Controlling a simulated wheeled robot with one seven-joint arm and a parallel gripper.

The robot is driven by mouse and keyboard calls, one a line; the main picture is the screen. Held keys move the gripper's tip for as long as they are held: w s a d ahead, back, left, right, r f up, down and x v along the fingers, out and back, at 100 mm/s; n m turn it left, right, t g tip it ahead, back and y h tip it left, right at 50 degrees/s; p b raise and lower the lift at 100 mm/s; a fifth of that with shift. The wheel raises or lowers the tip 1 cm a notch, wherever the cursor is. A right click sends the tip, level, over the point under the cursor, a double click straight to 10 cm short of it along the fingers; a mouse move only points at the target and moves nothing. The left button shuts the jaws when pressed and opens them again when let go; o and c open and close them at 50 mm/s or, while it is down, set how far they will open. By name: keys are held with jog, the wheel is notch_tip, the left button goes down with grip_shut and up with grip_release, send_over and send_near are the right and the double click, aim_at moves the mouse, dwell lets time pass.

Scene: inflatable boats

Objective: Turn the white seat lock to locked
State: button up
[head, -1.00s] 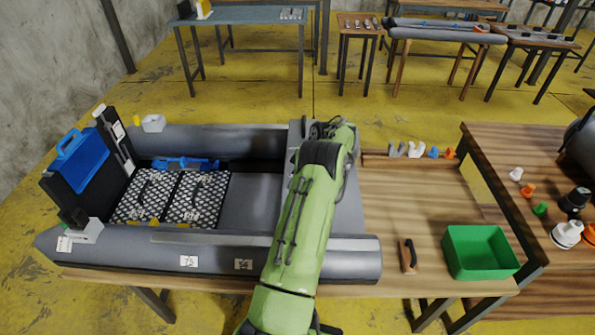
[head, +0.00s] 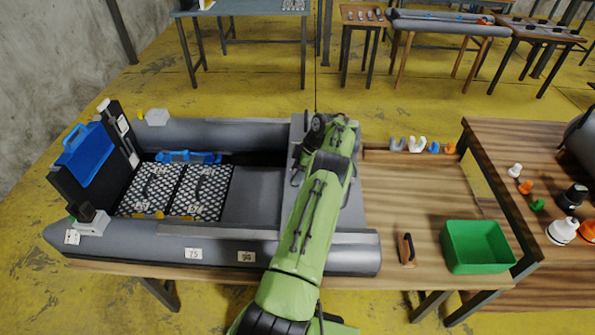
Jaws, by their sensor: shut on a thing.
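The grey inflatable boat (head: 150,240) lies on a wooden table. A light grey seat-like panel (head: 355,205) crosses its right part, and my green arm reaches over it. My gripper (head: 316,124) is at the panel's far end, mostly hidden by my own wrist. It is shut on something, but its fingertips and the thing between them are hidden. I cannot make out the white seat lock for certain. A small white piece (head: 418,145) stands in a row on the table's back rail, apart from my gripper to its right.
A blue case (head: 80,152) stands at the boat's left end. Small grey, blue and orange (head: 449,149) pieces stand beside the white one. The table between rail and bin is clear.

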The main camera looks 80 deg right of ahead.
jog(key=o, duration=1)
jog(key=shift+o, duration=0.2)
jog(key=p+v, duration=0.4)
jog(key=v, duration=1.1)
jog(key=shift+s+r, duration=0.2)
jog(key=shift+r, duration=0.15)
